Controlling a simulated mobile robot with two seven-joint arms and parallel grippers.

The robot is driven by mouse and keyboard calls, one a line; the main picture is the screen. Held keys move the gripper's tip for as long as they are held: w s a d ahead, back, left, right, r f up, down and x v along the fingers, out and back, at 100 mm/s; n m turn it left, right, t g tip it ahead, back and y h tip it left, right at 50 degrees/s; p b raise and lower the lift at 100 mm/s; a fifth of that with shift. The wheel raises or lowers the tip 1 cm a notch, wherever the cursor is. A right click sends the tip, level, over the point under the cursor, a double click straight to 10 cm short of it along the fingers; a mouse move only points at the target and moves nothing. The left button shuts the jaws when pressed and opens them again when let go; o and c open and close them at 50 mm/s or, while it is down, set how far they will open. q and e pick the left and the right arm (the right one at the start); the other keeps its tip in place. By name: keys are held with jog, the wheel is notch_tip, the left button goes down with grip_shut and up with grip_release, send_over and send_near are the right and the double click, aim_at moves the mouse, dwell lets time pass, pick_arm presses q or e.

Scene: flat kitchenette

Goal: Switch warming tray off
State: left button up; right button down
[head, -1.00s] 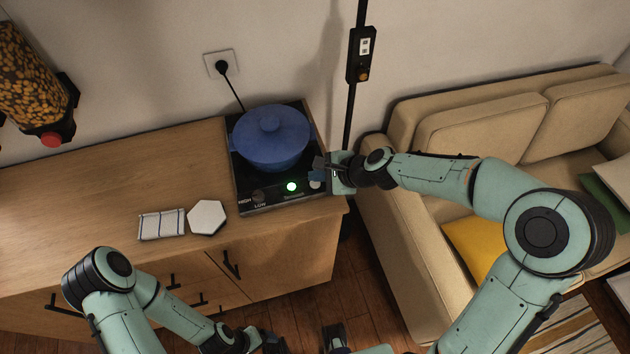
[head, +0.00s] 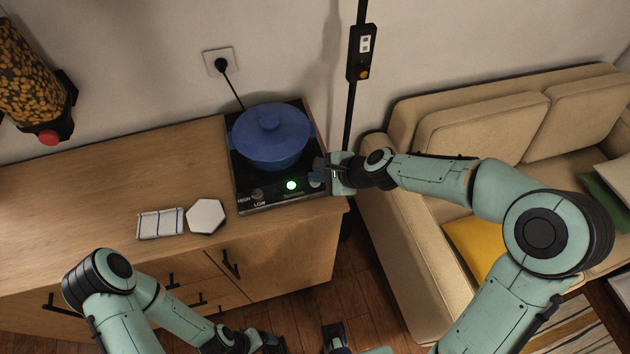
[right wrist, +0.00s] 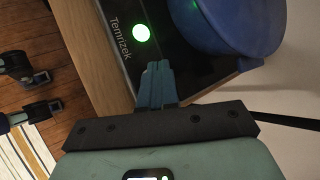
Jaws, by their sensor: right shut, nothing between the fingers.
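The black warming tray (head: 240,188) stands on the wooden cabinet with a blue lidded pot (head: 270,138) on it. Its front panel shows a lit green light (head: 291,185) and a dial near the HIGH and LOW marks. The green light also shows in the right wrist view (right wrist: 140,33). My right gripper (head: 318,177) is shut and empty at the right end of the front panel, right of the light. Its closed fingertips (right wrist: 157,68) cover that part of the panel. My left gripper (head: 275,342) is low at the bottom edge, away from the tray; its jaws are unclear.
A white hexagonal plate (head: 206,217) and a folded striped cloth (head: 161,223) lie left of the tray. A wall socket (head: 221,62) holds the tray's plug. A dispenser (head: 35,80) is at upper left. A beige sofa (head: 480,120) stands at right, beyond a black pole (head: 349,115).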

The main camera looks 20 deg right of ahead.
aim_at(318, 184)
pick_arm(q)
jog(key=shift+s+f, duration=0.1)
jog(key=shift+f, duration=0.2)
pick_arm(e)
jog(key=shift+f, duration=0.3)
pick_arm(q)
jog(key=shift+r, duration=0.15)
pick_arm(e)
jog(key=shift+r, duration=0.15)
pick_arm(q)
jog(key=shift+w+r+p, duration=0.25)
jog(key=shift+r+p, duration=0.1)
jog(key=shift+r, duration=0.15)
pick_arm(e)
jog(key=shift+r, duration=0.65)
jog(key=shift+r+p, duration=0.35)
jog(key=shift+r, duration=0.15)
pick_arm(q)
jog(key=w+r+p, duration=0.2)
jog(key=r, duration=0.1)
jog(key=r+p, duration=0.1)
jog(key=shift+w+r, duration=0.4)
pick_arm(e)
notch_tip(318, 184, up, 5)
jog(key=shift+w, duration=0.1)
pick_arm(q)
jog(key=shift+s, duration=0.1)
